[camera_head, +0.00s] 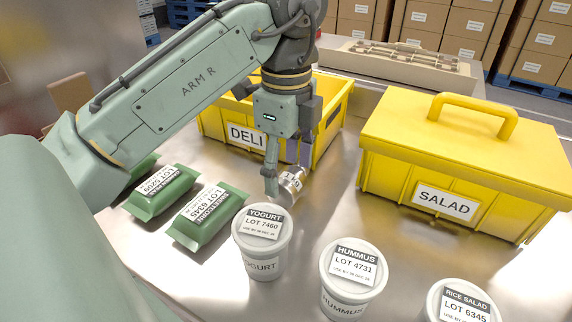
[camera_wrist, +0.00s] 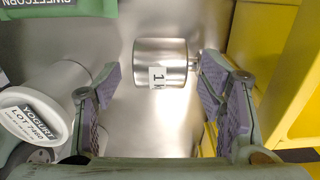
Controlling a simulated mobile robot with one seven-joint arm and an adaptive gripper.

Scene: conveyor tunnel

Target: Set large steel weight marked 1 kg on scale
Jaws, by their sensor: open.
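The steel weight (camera_head: 290,183) is a shiny cylinder with a small knob and a white label. It appears to lie on its side on the metal table, between the yellow DELI bin and the yogurt tub. In the wrist view the weight (camera_wrist: 160,62) shows its label, partly readable as "1", with its knob to the right. My gripper (camera_head: 287,172) is open, low over the weight. In the wrist view the gripper (camera_wrist: 158,85) has one finger on each side of the weight, with visible gaps. I cannot make out a scale in either view.
The open yellow DELI bin (camera_head: 212,125) is close behind my gripper, and the closed yellow SALAD box (camera_head: 385,188) stands right. Yogurt (camera_head: 262,250), hummus (camera_head: 350,285) and rice salad (camera_head: 460,305) tubs stand in front. Green packets (camera_head: 208,215) lie left. Bare table separates tubs and SALAD box.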

